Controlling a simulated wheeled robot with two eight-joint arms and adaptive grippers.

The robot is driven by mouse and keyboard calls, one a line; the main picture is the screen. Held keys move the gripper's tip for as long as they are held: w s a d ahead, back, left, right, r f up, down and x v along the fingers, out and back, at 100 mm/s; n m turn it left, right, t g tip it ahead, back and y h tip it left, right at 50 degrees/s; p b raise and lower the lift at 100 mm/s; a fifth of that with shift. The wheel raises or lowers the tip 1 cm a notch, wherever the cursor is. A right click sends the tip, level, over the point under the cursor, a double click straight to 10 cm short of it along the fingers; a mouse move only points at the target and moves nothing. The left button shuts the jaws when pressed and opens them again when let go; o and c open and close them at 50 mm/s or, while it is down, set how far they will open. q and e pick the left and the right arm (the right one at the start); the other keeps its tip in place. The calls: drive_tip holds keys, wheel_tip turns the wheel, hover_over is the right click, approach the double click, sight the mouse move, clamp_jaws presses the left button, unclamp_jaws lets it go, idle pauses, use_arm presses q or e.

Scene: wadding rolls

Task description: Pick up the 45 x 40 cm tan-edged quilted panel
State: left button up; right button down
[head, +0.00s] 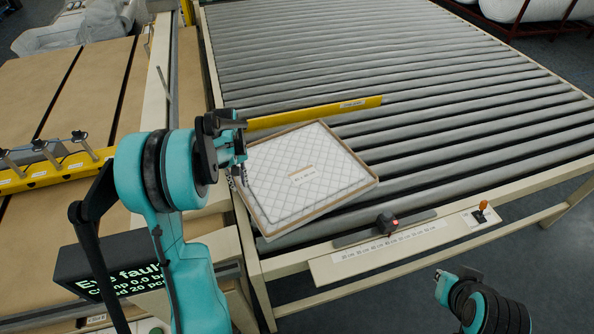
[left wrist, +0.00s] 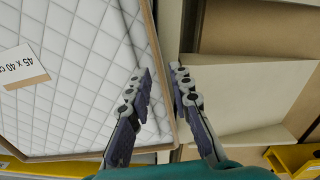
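The quilted panel (head: 318,195), white with a diamond stitch and a tan edge, lies flat on the near left corner of the roller table. Its label reads 45 x 40 in the left wrist view (left wrist: 75,75). My left gripper (head: 238,165) is at the panel's left edge. In the left wrist view its fingers (left wrist: 160,74) are apart, with the tan edge running between them; one finger shows over the quilting, the other beyond the edge. I cannot tell whether they touch the panel. My right gripper (head: 442,285) is away at the lower right; its fingers are unclear.
A yellow bar (head: 320,112) lies across the rollers (head: 400,75) behind the panel. A black display (head: 110,268) stands at lower left. The rollers behind are clear.

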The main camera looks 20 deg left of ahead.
sight(241, 190)
use_arm(q)
drive_tip(key=f, duration=0.4)
drive_tip(key=shift+w+b, duration=0.2)
drive_tip(key=shift+b, duration=0.15)
clamp_jaws()
drive_tip(key=shift+r, duration=0.1)
